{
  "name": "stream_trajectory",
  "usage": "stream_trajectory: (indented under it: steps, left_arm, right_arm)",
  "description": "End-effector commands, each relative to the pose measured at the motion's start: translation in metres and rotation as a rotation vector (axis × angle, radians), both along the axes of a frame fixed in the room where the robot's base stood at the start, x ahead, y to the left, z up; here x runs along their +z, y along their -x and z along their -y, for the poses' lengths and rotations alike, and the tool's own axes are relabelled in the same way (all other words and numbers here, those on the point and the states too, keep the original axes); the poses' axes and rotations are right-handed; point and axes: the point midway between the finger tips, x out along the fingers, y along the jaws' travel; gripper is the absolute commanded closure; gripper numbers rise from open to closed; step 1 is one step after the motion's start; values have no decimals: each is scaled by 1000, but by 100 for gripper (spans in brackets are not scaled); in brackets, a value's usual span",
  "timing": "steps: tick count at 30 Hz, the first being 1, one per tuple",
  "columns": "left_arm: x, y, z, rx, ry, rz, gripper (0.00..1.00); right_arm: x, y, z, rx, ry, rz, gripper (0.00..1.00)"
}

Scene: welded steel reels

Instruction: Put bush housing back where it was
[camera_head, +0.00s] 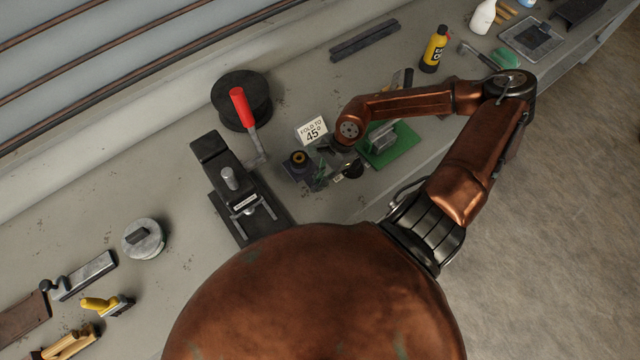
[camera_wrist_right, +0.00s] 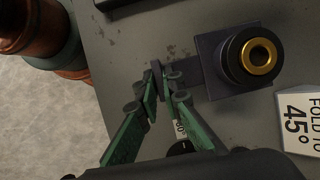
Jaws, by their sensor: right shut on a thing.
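The bush housing (camera_wrist_right: 214,85) is a dark square block with a black collar and a brass ring on top. A dark bar runs from its side towards my right gripper (camera_wrist_right: 166,80). In the head view the bush housing (camera_head: 298,171) is at mid-bench, beside the white "FOLD TO 45°" card. My right gripper (camera_head: 321,177) is at its right side, green fingers pointing down, shut on its bar. The fingers partly hide the bar's end. I cannot tell whether the block rests on the bench or is just above it. My left gripper is not in view.
A green mat (camera_head: 408,151) with a grey metal part lies right of the housing. The card (camera_head: 312,129) stands close behind it. A black clamp-like tool (camera_head: 222,160) and a red-handled lever (camera_head: 241,106) are left. A black reel (camera_head: 232,88) stands behind.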

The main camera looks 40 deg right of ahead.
Motion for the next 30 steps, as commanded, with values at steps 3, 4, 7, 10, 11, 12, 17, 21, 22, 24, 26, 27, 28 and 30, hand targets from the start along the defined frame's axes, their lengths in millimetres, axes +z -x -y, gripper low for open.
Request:
stream_trajectory:
  steps: [3,4,7,10,11,12,17,21,22,24,26,27,28,30]
  left_arm:
    - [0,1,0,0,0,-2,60]
    - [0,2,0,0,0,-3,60]
    - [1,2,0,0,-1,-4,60]
    - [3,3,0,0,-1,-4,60]
    - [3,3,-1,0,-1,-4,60]
    - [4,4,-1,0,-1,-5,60]
    - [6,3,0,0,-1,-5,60]
    - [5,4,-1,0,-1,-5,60]
    - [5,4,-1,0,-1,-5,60]
    - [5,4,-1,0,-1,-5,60]
    - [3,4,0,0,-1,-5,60]
    - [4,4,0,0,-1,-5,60]
    - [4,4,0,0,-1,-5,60]
    - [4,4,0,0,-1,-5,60]
  right_arm:
    - [-2,-5,1,2,-3,7,100]
    - [-2,-6,1,2,-3,7,100]
    - [-7,-9,4,1,-3,7,100]
    - [-17,-9,4,1,-4,5,100]
    - [-21,-9,4,1,-3,5,100]
    - [-26,-9,4,2,-4,4,100]
    - [-38,-9,4,2,-3,7,100]
    - [-39,-9,4,2,-2,6,100]
    - [-39,-9,4,2,-2,6,100]
    - [-39,-9,4,2,-2,6,100]
    - [-41,-9,4,2,-2,6,100]
    - [-42,-6,5,1,0,-1,91]
    - [-42,-6,5,1,0,-1,89]
    - [-42,-6,5,1,0,-1,84]
